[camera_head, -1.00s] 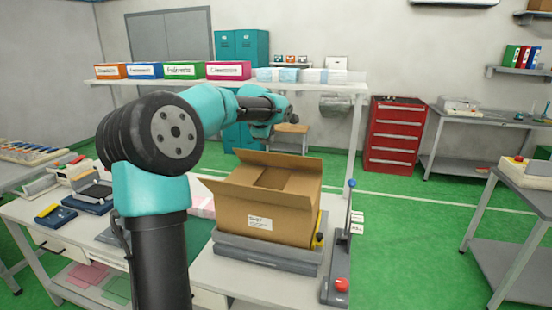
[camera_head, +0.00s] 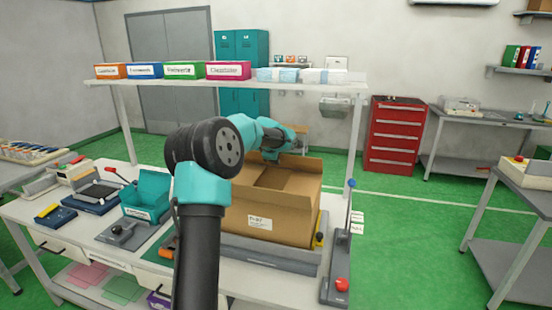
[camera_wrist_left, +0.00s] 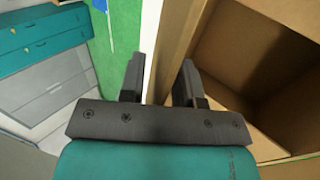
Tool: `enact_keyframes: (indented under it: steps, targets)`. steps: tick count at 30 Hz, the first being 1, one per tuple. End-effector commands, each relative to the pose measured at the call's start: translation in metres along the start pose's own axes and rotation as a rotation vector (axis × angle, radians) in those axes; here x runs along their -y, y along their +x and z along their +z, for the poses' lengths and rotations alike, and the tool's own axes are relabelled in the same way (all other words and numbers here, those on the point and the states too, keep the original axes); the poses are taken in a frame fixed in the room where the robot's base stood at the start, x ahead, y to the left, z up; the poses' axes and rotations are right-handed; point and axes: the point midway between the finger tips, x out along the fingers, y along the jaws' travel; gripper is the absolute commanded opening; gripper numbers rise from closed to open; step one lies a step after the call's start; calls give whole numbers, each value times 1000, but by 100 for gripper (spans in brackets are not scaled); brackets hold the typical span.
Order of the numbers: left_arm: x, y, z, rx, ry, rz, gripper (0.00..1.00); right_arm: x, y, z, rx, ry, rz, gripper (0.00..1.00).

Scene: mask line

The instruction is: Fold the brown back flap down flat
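The open cardboard box (camera_head: 270,205) sits on a grey base on the bench in the head view. Its brown back flap (camera_head: 300,167) stands up at the rear, partly hidden by my left arm. My left arm reaches over the box's left side to its rear, and its gripper is hard to make out there. In the left wrist view, my left gripper (camera_wrist_left: 160,80) has its fingers apart. A cardboard panel (camera_wrist_left: 178,40), seemingly the back flap, runs edge-on between them. A gap shows beside the left finger. The box interior (camera_wrist_left: 260,60) lies to the right. My right gripper is not in view.
A teal bin (camera_head: 147,195) and tools lie to the left. A shelf with coloured boxes (camera_head: 228,70) spans behind.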

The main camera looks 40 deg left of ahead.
Motion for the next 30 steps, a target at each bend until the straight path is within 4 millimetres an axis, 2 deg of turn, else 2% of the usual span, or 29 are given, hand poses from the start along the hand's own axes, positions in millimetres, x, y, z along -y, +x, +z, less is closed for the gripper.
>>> enact_keyframes:
  steps: [9,19,30]
  targets:
    - [0,2,0,0,0,1,31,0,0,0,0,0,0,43]
    - [0,2,0,0,0,1,0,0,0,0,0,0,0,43]
    - [0,2,0,0,0,1,0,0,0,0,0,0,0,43]
